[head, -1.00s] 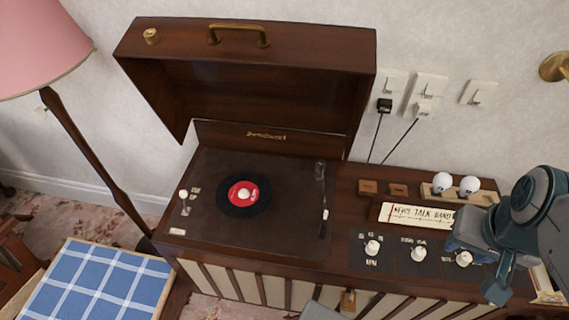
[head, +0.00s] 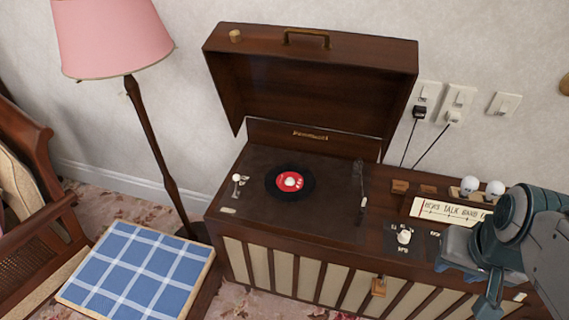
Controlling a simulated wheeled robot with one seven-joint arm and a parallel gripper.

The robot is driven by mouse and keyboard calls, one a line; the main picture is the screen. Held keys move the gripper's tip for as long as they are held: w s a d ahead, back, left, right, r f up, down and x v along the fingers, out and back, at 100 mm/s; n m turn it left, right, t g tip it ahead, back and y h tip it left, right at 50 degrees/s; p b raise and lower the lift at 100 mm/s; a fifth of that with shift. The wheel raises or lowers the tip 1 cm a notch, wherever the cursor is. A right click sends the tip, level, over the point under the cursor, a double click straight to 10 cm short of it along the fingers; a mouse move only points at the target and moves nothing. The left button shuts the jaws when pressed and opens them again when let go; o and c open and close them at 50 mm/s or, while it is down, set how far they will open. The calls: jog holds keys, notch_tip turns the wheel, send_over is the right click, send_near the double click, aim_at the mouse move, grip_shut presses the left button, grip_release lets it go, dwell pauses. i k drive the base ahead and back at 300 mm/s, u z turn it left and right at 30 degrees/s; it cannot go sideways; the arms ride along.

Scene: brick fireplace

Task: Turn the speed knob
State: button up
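The speed knob looks to be the white knob (head: 404,236) on the record player's dark front panel, above a small label that seems to read RPM. Its pointer stands roughly upright. The record player (head: 232,196) is a brown wooden cabinet with its lid (head: 310,75) raised and a black record with a red label (head: 290,182) on the platter. My gripper (head: 475,268) is at the right, over the right part of the panel, apart from the knob in the picture. Its fingers are not clearly shown. My arm and gripper cover the panel to the right of the knob.
A tonearm (head: 362,185) lies right of the record. A lit-up dial strip (head: 450,209) and two white balls (head: 482,187) are behind my gripper. A blue checked stool (head: 138,270) and a pink lamp (head: 112,40) stand left. Cords hang from wall outlets (head: 456,104).

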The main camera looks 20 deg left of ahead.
aim_at(404, 237)
jog(key=u, duration=0.75)
jog(key=i, duration=0.35)
jog(key=u, duration=0.5)
jog(key=k, duration=0.35)
jog(key=z, duration=0.6)
jog(key=i, duration=0.35)
jog(key=u, duration=0.65)
